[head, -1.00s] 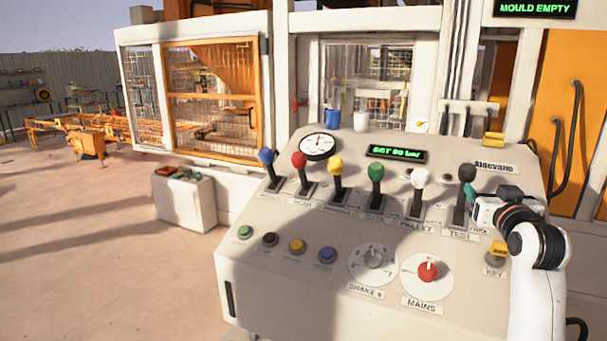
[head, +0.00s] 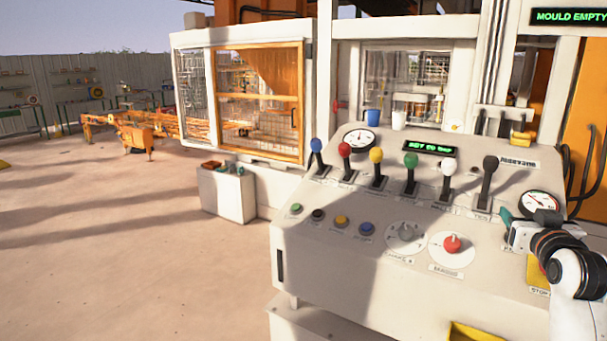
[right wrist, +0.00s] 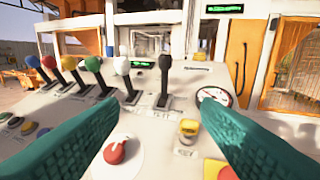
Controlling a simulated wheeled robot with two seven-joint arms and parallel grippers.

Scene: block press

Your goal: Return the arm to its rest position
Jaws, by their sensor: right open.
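My right gripper (head: 512,222) is at the right side of the sloping control panel (head: 345,275), at the end of my white and dark arm. In the right wrist view its two teal fingers (right wrist: 168,118) are spread wide with nothing between them. The black-knobbed lever (head: 487,170) stands up and to the left of the gripper, apart from it; it also shows beyond the fingers in the right wrist view (right wrist: 165,80). My left gripper is not in view.
Blue, red, yellow, green and white levers (head: 411,172) line the panel. A red mains knob (head: 452,243) and a round gauge (head: 541,203) are near my right gripper. Open floor lies left.

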